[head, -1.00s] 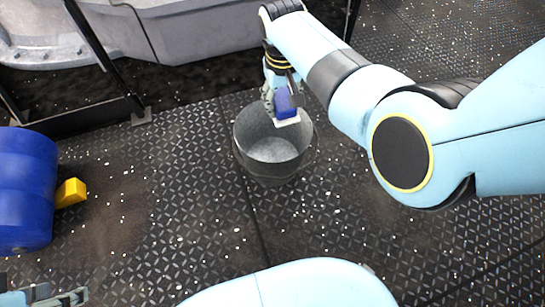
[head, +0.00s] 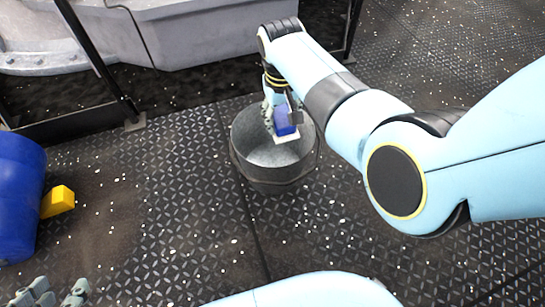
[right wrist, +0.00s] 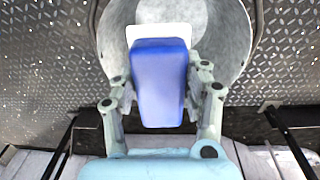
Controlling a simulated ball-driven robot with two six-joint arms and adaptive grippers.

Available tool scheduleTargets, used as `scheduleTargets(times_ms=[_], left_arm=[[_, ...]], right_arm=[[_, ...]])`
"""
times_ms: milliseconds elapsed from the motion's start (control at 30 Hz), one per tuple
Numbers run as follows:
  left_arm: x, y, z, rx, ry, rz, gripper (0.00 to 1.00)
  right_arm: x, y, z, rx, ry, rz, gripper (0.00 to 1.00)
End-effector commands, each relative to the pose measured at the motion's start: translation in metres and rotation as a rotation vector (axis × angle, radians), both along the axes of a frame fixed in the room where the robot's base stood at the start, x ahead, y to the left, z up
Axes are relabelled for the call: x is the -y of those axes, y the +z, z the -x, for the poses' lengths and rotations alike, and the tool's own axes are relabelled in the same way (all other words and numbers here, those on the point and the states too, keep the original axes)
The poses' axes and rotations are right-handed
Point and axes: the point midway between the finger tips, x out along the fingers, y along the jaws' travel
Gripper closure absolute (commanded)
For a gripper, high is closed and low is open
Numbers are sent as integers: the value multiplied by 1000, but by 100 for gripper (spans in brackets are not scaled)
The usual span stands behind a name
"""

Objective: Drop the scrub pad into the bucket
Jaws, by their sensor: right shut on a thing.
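The scrub pad (head: 284,121) is blue with a white face, and it also shows in the right wrist view (right wrist: 160,85). My right gripper (head: 277,108) is shut on it, with a finger on each side in the right wrist view (right wrist: 160,95). The grey metal bucket (head: 262,168) stands upright on the deck; in the right wrist view its rim and inside (right wrist: 225,35) show behind the pad. The pad is over the bucket's opening; its exact height against the rim is hard to tell. My left gripper (head: 58,296) is at the bottom left, fingers apart and empty, partly cut off.
A blue drum (head: 18,195) stands at the left edge with a yellow block (head: 58,201) beside it. A black railing (head: 95,65) and grey machinery (head: 200,35) are at the back. The deck between drum and bucket is clear.

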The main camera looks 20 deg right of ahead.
Motion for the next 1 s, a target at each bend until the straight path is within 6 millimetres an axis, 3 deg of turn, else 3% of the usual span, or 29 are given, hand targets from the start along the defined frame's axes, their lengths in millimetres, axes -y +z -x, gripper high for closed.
scheduleTargets(times_ms=[300, 333, 533, 833, 1000], left_arm=[[0, 0, 0, 13, -1, 0, 60], [0, 0, 0, 13, -1, 0, 60], [0, 0, 0, 12, -1, 0, 60], [0, 0, 0, 12, -1, 0, 60], [0, 0, 0, 12, -1, 0, 60]], right_arm=[[0, 0, -1, 1, 0, 0, 94], [0, 0, 0, 1, 0, 0, 51], [0, -1, 0, 1, 0, 0, 26], [-1, 2, 0, 1, 0, 0, 26], [-2, 26, 1, 3, -1, -2, 26]])
